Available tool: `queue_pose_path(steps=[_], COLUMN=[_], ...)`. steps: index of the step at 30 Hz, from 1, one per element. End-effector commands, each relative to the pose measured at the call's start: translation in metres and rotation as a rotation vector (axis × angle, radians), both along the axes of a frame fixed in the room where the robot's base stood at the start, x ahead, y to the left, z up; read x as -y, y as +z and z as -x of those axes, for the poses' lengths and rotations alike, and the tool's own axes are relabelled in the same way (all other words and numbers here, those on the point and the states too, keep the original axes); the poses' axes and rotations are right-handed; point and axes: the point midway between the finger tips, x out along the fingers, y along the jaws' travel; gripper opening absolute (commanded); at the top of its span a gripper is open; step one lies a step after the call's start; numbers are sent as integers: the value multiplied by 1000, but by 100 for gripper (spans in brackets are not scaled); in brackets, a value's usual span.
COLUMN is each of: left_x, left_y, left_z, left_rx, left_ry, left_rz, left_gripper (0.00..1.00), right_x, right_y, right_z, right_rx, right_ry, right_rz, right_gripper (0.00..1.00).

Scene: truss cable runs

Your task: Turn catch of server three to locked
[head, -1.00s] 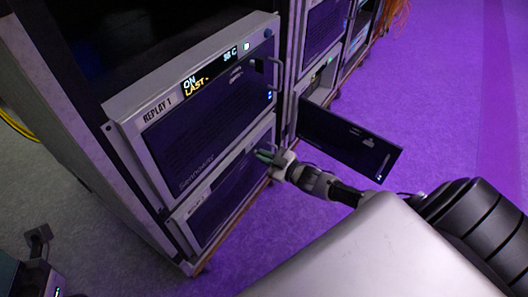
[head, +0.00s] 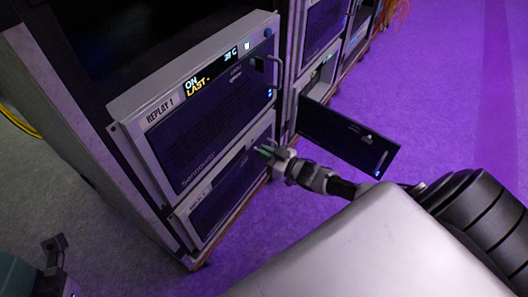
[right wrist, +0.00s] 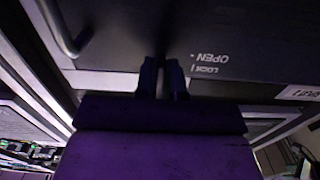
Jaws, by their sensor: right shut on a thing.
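My right gripper (head: 265,152) is at the right part of the front of the lower server (head: 225,195), below the unit labelled REPLAY 1 (head: 205,125). In the right wrist view its two fingers (right wrist: 164,78) are close together against the dark front panel, beside upside-down OPEN and LOCK markings (right wrist: 210,64). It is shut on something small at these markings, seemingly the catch. The fingers hide the catch, so its angle cannot be told. I cannot read a number three on this server.
A bar handle (right wrist: 65,30) stands out from the panel close to the fingers. An open dark door (head: 348,138) juts out from the neighbouring rack, right of my right gripper. Purple-lit floor (head: 440,100) is clear to the right.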

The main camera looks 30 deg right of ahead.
Motion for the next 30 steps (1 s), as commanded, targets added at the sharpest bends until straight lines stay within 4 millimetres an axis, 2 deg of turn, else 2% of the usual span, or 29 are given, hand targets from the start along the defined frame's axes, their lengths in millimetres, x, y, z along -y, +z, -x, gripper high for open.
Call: queue_pose_path(steps=[7, 8, 12, 23, 26, 28, 30], left_x=[0, 0, 0, 0, -1, -2, -1], left_y=[-1, -1, -1, 3, 8, 0, 6], left_z=[-1, -1, -1, -1, 1, 5, 4], left_rx=[-2, -2, -2, 2, 3, -38, -35], left_ry=[0, 0, 0, 1, 0, 1, 0], left_rz=[-1, -1, -1, 0, 2, 4, 2], left_gripper=[43, 43, 43, 43, 43, 43, 43], right_x=[0, 0, 0, 2, 7, 12, 18], right_y=[-2, -2, -1, 0, 1, 2, 2], right_z=[1, 1, 1, 5, 18, 31, 44], right_rx=[-7, -7, -4, -3, -4, -5, -7], right_ry=[-1, -1, -1, 0, -1, 0, -1], right_rz=[-4, -4, -3, -1, 0, 0, 0], right_gripper=[0, 12, 34, 34, 34, 34, 34])
